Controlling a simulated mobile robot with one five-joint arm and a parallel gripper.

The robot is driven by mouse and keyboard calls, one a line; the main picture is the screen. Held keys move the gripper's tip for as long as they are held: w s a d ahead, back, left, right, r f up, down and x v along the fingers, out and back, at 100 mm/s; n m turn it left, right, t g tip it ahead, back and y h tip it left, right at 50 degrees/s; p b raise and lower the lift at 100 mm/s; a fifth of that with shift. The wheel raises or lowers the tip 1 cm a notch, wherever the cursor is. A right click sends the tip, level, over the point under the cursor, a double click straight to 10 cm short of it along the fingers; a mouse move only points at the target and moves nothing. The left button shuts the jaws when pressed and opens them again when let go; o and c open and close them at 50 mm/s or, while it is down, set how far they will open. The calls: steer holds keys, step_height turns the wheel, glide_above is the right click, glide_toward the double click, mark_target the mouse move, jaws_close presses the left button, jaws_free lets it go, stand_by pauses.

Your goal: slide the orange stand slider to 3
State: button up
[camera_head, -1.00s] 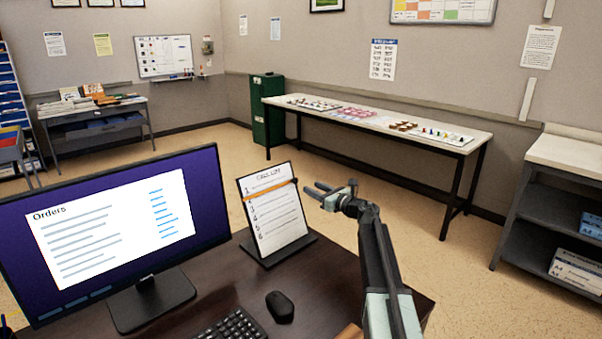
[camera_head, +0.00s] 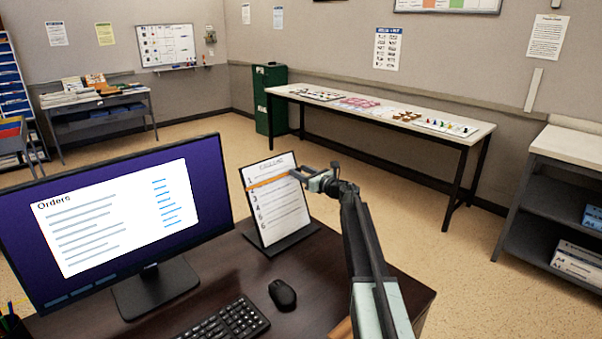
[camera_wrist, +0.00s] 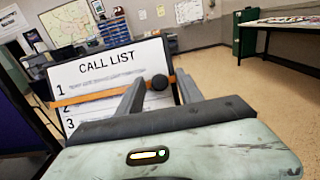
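A white call list stand (camera_head: 278,213) with numbered lines stands on the desk; it also shows in the wrist view (camera_wrist: 105,72). The orange slider (camera_head: 267,181) crosses its upper part. In the wrist view the slider (camera_wrist: 98,97) lies between the printed 1 and 2, with a dark round knob (camera_wrist: 160,82) at its right end. My gripper (camera_head: 308,176) is at the stand's upper right edge. In the wrist view my gripper (camera_wrist: 160,77) has its fingers apart on either side of the knob, with small visible gaps. The far side of the knob is hidden.
A monitor (camera_head: 120,215) stands close left of the stand. A keyboard (camera_head: 225,320) and mouse (camera_head: 283,294) lie in front on the dark desk (camera_head: 320,285). A long table (camera_head: 400,115) with games is far behind, across open floor.

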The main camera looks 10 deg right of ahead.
jaws_close()
stand_by(1.3)
